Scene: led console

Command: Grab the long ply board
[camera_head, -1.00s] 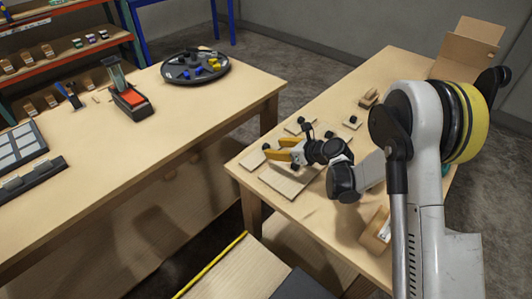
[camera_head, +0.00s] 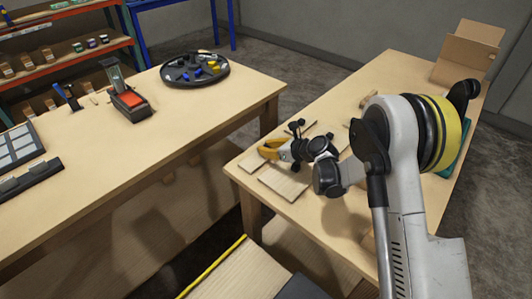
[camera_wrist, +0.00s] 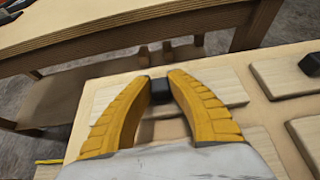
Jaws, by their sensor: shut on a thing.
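A pale ply board (camera_wrist: 218,87) with a black knob (camera_wrist: 160,91) lies flat near the worktable's end. My gripper (camera_head: 264,152) is low over it at the table's left corner. In the wrist view both yellow fingers close on the knob from its two sides. The board also shows in the head view (camera_head: 249,163), partly behind the gripper. It appears to rest on the table. A wider ply board (camera_head: 285,182) lies beside it, nearer the front. I cannot tell by size alone which is the long one.
Another knobbed board (camera_wrist: 279,78) and a plain-looking board (camera_wrist: 306,135) lie close by on the right worktable (camera_head: 395,75). An open cardboard box (camera_head: 468,52) stands at its far end. A gap separates the left table (camera_head: 200,115), which holds a round black tray (camera_head: 180,79).

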